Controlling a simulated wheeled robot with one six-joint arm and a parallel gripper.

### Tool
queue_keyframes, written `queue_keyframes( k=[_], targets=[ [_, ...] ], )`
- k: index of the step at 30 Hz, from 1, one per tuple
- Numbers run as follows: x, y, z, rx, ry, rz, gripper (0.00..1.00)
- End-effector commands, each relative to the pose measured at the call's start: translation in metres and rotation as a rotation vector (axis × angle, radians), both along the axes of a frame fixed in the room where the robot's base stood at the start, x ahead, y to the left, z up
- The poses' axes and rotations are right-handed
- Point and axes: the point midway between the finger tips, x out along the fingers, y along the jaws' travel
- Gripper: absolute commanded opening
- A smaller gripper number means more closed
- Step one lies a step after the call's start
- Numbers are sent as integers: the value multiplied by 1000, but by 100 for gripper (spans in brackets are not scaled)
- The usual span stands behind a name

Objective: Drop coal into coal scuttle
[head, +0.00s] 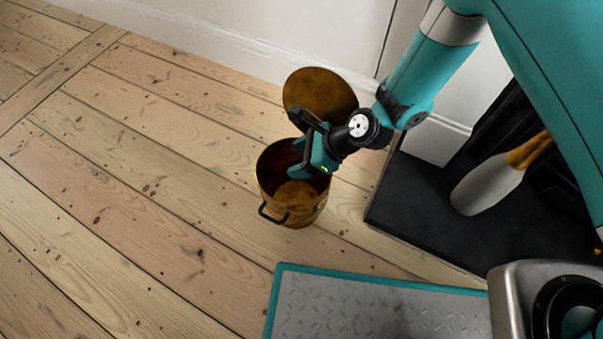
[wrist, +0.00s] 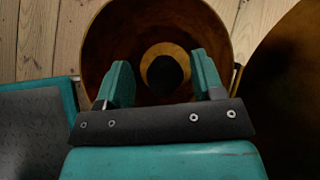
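The coal scuttle (head: 283,212) is a round copper-brown bucket with a black handle, upright on the floor, its round lid (head: 320,92) raised behind it. My gripper (head: 308,170) reaches down into its mouth. In the wrist view, the two teal fingers (wrist: 164,80) are spread wide apart over the scuttle (wrist: 104,52), with nothing touching either one. A black rounded patch (wrist: 168,75) shows between and beyond them at the scuttle's bottom. It looks like the coal, but it is too dark to tell from shadow. No coal shows in the head view.
A dark hearth slab (head: 425,215) lies right of the scuttle, with a pale, wooden-necked object (head: 488,185) on it. A white wall and skirting board (head: 235,45) run behind. The floorboards (head: 120,190) to the left are clear.

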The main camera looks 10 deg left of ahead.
Motion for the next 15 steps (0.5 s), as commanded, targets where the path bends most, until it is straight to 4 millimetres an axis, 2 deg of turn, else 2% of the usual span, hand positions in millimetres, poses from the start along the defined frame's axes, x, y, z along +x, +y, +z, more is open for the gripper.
queue_keyframes(
  k=[10,15],
  targets=[
    [0,-1,1,0,0,0,76],
    [1,-13,16,-1,2,-4,76]
  ],
)
